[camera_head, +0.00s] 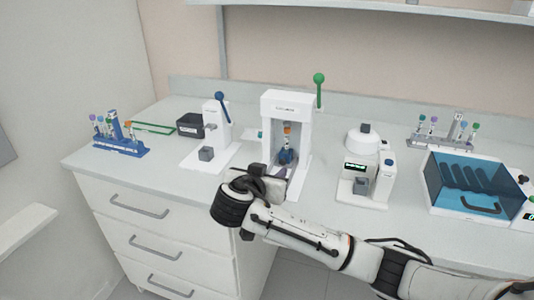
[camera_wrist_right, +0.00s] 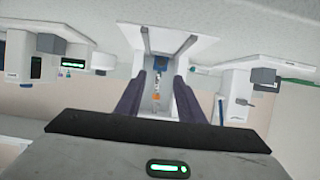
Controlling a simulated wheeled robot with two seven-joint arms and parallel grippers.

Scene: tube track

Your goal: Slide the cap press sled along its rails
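The cap press (camera_head: 286,96) is a white frame with a green-knobbed lever, standing mid-counter. Contact cannot be told. My left gripper is not in view.
A blue-levered press (camera_head: 214,122) stands to the left, beside a black box (camera_head: 190,125) and a blue tube rack (camera_head: 120,143). A white device with a display (camera_head: 364,180) stands to the right, then a blue-lidded box (camera_head: 472,185). A second rack (camera_head: 440,138) is behind.

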